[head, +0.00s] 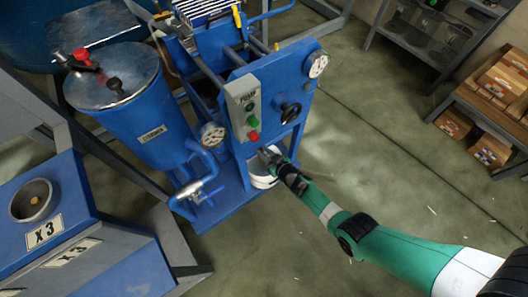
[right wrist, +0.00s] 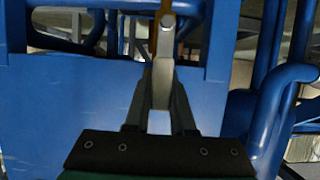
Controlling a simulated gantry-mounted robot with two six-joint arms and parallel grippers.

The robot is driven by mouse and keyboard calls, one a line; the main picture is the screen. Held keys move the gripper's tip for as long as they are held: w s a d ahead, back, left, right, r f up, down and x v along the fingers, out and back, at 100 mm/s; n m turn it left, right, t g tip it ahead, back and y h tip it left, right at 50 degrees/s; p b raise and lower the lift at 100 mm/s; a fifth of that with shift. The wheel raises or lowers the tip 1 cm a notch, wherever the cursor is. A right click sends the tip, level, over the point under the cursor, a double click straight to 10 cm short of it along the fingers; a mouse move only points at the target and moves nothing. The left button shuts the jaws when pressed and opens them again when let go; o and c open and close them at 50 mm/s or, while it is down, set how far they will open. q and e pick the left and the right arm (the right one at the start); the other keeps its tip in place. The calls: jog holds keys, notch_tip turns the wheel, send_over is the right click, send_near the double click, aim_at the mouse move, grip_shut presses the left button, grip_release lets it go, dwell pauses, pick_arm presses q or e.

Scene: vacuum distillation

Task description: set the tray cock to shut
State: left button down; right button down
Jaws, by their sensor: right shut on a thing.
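My right gripper (head: 266,154) reaches in from the right, low on the front of the blue unit, just below the switch box. The cock's body is not clearly seen in either view. My left gripper is not in view.
A white bucket (head: 263,181) stands below the gripper. A blue tank (head: 140,118) is at the left.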

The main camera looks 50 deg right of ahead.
jog(key=shift+s+d, duration=0.1)
dwell(0.7)
jog(key=shift+d+m+y+p, duration=0.2)
jog(key=shift+m+y+p, duration=0.1)
jog(key=shift+y+p, duration=0.15)
jog(key=shift+s+d+f+m+t+y+b, duration=0.2)
jog(key=shift+d+f+m+y+b, duration=0.15)
jog(key=shift+d+m+y+b, duration=0.5)
jog(key=shift+s+d+f+m+t+y+b, duration=0.15)
jog(key=shift+d+f+m+y+b, duration=0.35)
jog(key=shift+m, duration=0.65)
jog(key=shift+a+r, duration=0.1)
jog(key=shift+r, duration=0.05)
jog(key=c, duration=0.8)
grip_release()
jog(key=shift+w+r, duration=0.1)
jog(key=shift+o, duration=0.2)
